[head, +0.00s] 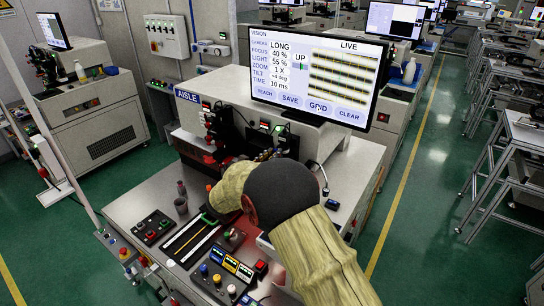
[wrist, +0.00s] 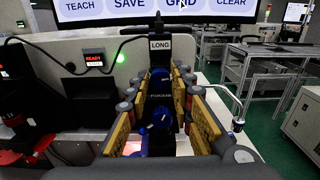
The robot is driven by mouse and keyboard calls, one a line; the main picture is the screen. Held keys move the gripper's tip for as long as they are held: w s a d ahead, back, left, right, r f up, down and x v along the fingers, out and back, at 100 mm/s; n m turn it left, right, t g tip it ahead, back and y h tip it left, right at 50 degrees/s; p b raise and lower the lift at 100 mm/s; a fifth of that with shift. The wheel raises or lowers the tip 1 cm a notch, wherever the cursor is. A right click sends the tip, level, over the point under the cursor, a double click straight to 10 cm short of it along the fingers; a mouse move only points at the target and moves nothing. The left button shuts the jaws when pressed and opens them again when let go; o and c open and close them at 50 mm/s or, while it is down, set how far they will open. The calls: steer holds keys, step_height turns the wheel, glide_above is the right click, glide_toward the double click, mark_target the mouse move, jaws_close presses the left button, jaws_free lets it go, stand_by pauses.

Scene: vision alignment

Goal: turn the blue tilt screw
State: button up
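In the wrist view a dark camera unit (wrist: 160,98) marked LONG stands upright between my fingers. A blue knob (wrist: 162,118) shows on its front, with more blue at its upper part and low down. I cannot read which blue part is the tilt screw. My gripper (wrist: 162,88) is open, its tan-padded fingers on either side of the unit with gaps to the blue knob. In the head view my arm hides the gripper and the screw. The monitor (head: 316,75) reads TILT +4 deg, UP, with striped bands under LIVE.
A READY display (wrist: 94,60) with a green light is left of the unit. A thin bent lamp arm (wrist: 238,105) stands close on the right. Button boxes (head: 153,228) and a dark slotted tray (head: 190,240) lie on the bench left of my arm.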

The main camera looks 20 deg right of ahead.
jaws_close()
steer(key=shift+n+p, duration=0.3)
steer(key=shift+p, duration=0.2)
steer(key=n+p, duration=1.1)
steer(key=shift+r, duration=0.15)
steer(key=shift+n+p, duration=1.6)
steer(key=shift+n, duration=0.4)
steer(key=shift+o, duration=2.2)
jaws_free()
steer(key=shift+a+f, duration=0.1)
steer(key=shift+f, duration=0.1)
